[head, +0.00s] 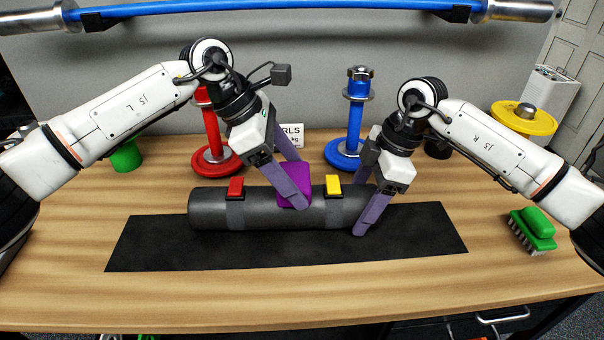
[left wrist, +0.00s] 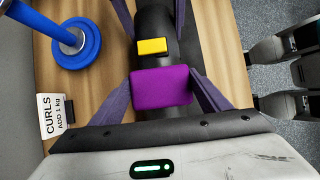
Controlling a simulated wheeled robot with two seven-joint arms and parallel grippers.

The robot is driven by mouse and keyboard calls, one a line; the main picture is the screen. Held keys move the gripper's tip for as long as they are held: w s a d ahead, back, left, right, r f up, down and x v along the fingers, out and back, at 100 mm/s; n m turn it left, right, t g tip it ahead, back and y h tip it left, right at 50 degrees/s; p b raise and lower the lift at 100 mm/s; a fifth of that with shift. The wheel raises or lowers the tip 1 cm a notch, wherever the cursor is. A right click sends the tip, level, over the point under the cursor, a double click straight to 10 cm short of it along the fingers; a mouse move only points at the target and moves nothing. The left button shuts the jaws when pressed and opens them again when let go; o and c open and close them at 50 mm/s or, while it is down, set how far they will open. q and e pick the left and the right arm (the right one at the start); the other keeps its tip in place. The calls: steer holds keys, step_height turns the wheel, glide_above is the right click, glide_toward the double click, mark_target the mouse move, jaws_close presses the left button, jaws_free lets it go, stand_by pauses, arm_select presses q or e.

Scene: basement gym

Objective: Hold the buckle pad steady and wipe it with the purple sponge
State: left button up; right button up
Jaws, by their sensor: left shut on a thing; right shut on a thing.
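The buckle pad (head: 262,217) is a dark grey roll lying on a black mat (head: 420,232). It bears a red buckle (head: 236,187) on the left and a yellow buckle (head: 333,185) on the right. My left gripper (head: 300,188) is shut on the purple sponge (head: 293,190), at the top of the pad between the buckles. The sponge and yellow buckle (left wrist: 152,46) also show in the left wrist view, with a finger on either side of the sponge (left wrist: 161,88). My right gripper (head: 365,205) is shut around the pad's right end, partly hiding it.
A red weight stand (head: 212,140) and a blue one (head: 354,130) stand behind the pad, with a "CURLS" card (head: 291,135) between them. A green brush (head: 533,229) lies at the right. A blue bar (head: 270,8) crosses the top. The front table strip is clear.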

mark_target(267, 192)
arm_select(q)
steer(key=shift+w+a, duration=0.1)
steer(key=shift+a, duration=2.5)
steer(key=shift+d, duration=0.1)
steer(key=shift+d, duration=3.4)
steer(key=shift+a, duration=0.1)
steer(key=shift+a, duration=3.4)
steer(key=shift+d, duration=3.5)
steer(key=shift+r, duration=3.5)
